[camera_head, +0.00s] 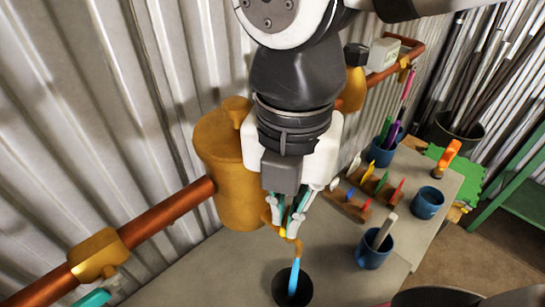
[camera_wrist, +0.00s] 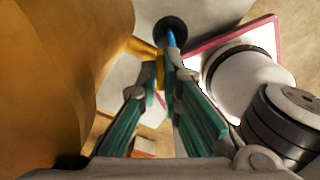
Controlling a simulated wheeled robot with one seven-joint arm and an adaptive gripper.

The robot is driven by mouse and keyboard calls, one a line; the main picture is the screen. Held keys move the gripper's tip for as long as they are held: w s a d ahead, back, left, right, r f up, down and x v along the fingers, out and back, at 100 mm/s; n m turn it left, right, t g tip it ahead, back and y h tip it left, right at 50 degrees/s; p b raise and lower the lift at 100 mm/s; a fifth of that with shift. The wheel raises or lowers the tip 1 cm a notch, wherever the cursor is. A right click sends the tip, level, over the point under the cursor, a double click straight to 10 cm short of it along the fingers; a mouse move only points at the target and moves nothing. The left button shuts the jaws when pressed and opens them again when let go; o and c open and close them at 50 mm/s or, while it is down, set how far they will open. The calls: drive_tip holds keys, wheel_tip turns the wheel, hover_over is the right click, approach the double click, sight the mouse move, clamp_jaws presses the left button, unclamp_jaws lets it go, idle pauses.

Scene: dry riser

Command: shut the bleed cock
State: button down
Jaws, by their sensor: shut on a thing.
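The bleed cock (camera_head: 292,240) is a small brass spout low on the front of the brass vessel (camera_head: 228,165). A thin blue streak (camera_head: 294,277), looking like water, runs from the spout to a dark round cup (camera_head: 281,290) below. My gripper (camera_head: 283,229) is at the cock, its fingers closed around a small yellow part. In the wrist view the yellow part (camera_wrist: 161,72) sits between the fingertips, with the blue streak (camera_wrist: 171,40) just beyond. The fingers hide much of the cock, so I cannot tell how its lever is turned.
A copper pipe (camera_head: 160,226) runs along the corrugated wall, with a brass fitting (camera_head: 98,257) and a teal handle (camera_head: 93,299) at lower left. Blue mugs (camera_head: 373,250) and a wooden rack (camera_head: 346,205) of coloured tools stand on the bench to the right.

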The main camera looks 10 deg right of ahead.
drive_tip(key=c, duration=1.8)
unclamp_jaws()
drive_tip(key=shift+o, duration=0.2)
wheel_tip(320, 180, up, 12)
